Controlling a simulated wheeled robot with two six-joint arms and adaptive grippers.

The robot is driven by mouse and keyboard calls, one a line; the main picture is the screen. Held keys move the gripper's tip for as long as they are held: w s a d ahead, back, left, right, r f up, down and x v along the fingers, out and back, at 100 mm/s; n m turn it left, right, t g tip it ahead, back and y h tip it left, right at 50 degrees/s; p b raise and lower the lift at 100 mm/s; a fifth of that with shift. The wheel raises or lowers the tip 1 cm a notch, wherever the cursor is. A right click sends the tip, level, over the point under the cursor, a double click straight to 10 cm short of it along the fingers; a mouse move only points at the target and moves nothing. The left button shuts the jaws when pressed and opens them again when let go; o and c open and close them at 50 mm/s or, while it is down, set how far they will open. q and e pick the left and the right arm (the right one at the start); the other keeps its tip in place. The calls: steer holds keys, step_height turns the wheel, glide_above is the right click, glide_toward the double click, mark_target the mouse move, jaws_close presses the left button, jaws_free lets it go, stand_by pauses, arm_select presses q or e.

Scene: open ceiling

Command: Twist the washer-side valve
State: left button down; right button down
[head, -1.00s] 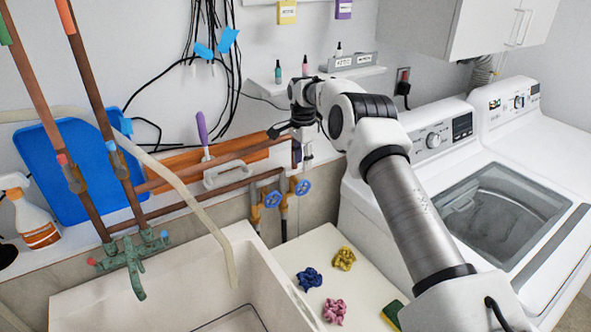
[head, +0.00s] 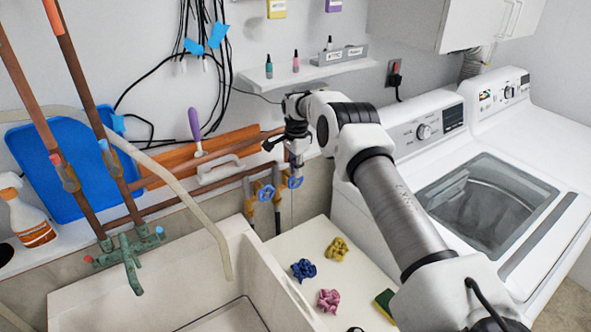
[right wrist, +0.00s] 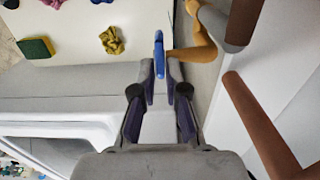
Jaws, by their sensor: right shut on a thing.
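Two small blue valve handles sit on brass valves on the wall pipes, just right of the sink. The washer-side valve (head: 296,182) is the right one; the other blue valve (head: 265,193) is to its left. My right gripper (head: 294,172) points down at the washer-side valve and is shut on its handle. In the right wrist view the blue handle (right wrist: 159,50) shows edge-on between the two fingertips (right wrist: 160,70), with the brass body (right wrist: 196,45) beside it. My left gripper is not in either view.
Copper pipes (head: 215,157) run along the wall behind the valves. The washer (head: 430,140) stands close to the right. The sink (head: 180,285) is at the left. A white top holds blue (head: 304,270), yellow (head: 337,249) and pink (head: 329,300) crumpled cloths and a sponge (head: 385,303).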

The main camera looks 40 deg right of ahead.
steer(key=shift+s+d+f+y+b, duration=0.1)
steer(key=shift+d+f+y+b, duration=0.15)
steer(key=shift+f+b, duration=0.3)
steer(key=shift+y, duration=0.25)
steer(key=shift+r, duration=0.3)
steer(key=c, duration=1.2)
jaws_free()
steer(key=shift+f, duration=0.1)
steer(key=r, duration=0.5)
steer(key=d+r, duration=0.1)
steer(key=r, duration=0.1)
steer(key=shift+r, duration=0.25)
